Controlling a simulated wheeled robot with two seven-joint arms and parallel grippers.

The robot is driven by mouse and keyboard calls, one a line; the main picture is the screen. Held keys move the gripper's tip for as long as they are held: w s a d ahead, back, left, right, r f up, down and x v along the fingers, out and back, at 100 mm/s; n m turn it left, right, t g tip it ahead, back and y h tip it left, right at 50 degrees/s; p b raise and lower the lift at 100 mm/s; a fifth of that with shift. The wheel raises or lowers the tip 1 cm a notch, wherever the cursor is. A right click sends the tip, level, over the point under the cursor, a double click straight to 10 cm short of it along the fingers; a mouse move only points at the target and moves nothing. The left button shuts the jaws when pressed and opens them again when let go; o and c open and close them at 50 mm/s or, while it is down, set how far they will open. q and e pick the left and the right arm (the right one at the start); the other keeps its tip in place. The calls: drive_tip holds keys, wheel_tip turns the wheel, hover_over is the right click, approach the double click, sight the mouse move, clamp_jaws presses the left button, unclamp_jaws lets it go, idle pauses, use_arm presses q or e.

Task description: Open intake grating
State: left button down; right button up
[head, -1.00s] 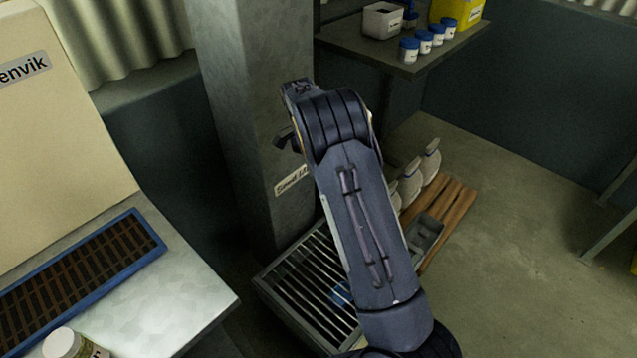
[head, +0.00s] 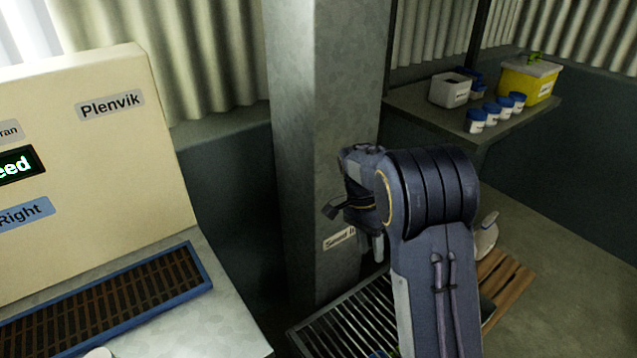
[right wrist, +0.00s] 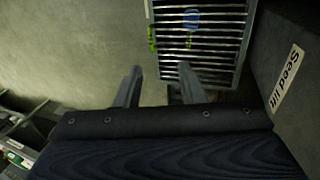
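The intake grating (head: 335,325) is a set of parallel metal bars in a frame, low at the foot of a grey column. My right arm hides part of it in the head view. It also shows in the right wrist view (right wrist: 215,45), with a green piece (right wrist: 152,40) on its left edge and something blue at the bars. My right gripper (right wrist: 160,78) is open and empty, its two fingers apart and pointing toward the grating's near end. It seems to be above the grating, not touching it. My left gripper is in neither view.
The grey column (head: 322,110), labelled "Seed lift" (right wrist: 287,78), stands beside the grating. A cream machine (head: 80,190) with a blue-framed dark grille (head: 110,305) is at left. A shelf (head: 430,112) holds several containers. A wooden pallet (head: 508,280) lies at right.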

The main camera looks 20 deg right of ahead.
drive_tip(key=s+a+r+n+t+y+p, duration=0.1)
drive_tip(key=s+a+r+n+t+p, duration=0.2)
drive_tip(key=s, duration=0.4)
drive_tip(key=s+a+r+n+t+y+p, duration=0.2)
drive_tip(key=s+a+r+n+t, duration=0.1)
drive_tip(key=s+r+n, duration=0.2)
drive_tip(key=s+a+r+n+t+y+p, duration=0.1)
drive_tip(key=s+a+r+n+t+p, duration=0.2)
drive_tip(key=s+r, duration=0.5)
drive_tip(key=s+a+n, duration=0.1)
drive_tip(key=s+n, duration=0.1)
drive_tip(key=s, duration=0.1)
drive_tip(key=shift+s+y+p, duration=0.15)
drive_tip(key=shift+y+p, duration=0.2)
drive_tip(key=shift+y, duration=0.05)
